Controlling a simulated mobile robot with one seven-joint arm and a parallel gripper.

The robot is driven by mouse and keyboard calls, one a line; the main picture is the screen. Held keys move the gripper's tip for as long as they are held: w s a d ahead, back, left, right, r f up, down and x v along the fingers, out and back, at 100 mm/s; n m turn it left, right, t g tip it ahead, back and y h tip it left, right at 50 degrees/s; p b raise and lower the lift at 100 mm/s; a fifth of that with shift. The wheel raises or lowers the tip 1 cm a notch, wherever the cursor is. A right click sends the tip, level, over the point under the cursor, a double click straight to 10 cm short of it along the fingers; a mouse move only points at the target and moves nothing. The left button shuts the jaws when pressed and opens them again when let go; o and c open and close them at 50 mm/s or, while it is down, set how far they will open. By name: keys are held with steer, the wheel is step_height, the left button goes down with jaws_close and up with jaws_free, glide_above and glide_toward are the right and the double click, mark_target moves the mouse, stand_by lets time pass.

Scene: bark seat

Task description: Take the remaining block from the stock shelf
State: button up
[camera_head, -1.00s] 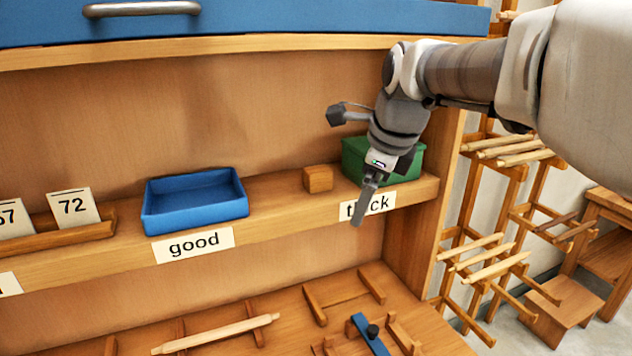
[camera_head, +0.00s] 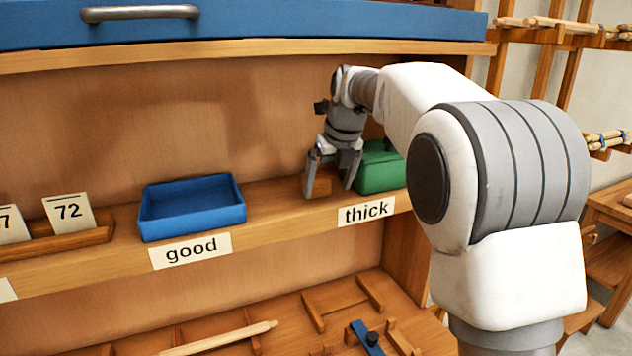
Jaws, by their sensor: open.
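The wooden block (camera_head: 322,184) sits on the shelf (camera_head: 270,211) between the blue "good" tray and the green box. My gripper (camera_head: 331,192) points down over the block with its fingers apart, one on each side of it. The fingers hide parts of the block. I cannot tell whether either finger touches it.
The blue tray (camera_head: 193,231) is empty and stands to the left. The green box (camera_head: 381,172) stands close to the right of my gripper. Number cards (camera_head: 70,211) stand in a holder at far left. A blue cabinet front (camera_head: 300,22) overhangs above.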

mark_target(317, 175)
steer(key=shift+w+a+p, duration=0.4)
steer(key=shift+w, duration=0.65)
steer(key=shift+w+a+p, duration=0.35)
steer(key=shift+w+a, duration=0.1)
steer(key=shift+w, duration=0.55)
steer(key=shift+w+a+p, duration=0.4)
steer(key=shift+w, duration=0.65)
steer(key=shift+w+f, duration=0.1)
steer(key=shift+f, duration=0.45)
steer(key=shift+a, duration=0.1)
steer(key=c, duration=1.3)
